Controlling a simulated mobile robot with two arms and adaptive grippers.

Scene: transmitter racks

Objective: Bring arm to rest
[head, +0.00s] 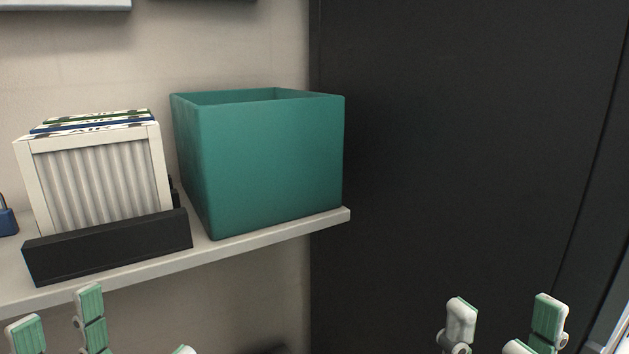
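My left gripper (104,325) shows at the bottom left, below the shelf edge. Its green-padded fingertips stand apart, with nothing between the parts that show. My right gripper (505,322) shows at the bottom right in front of the dark panel. Its fingertips are also spread, with nothing seen between them. The palms and most of both arms are below the picture, hidden from view.
A pale shelf (275,231) carries a teal open-topped bin (265,165) and several pleated air filters (100,182) in a black holder (108,246). A blue padlock (7,220) is cut off at the left. A tall dark panel (450,150) fills the right side.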

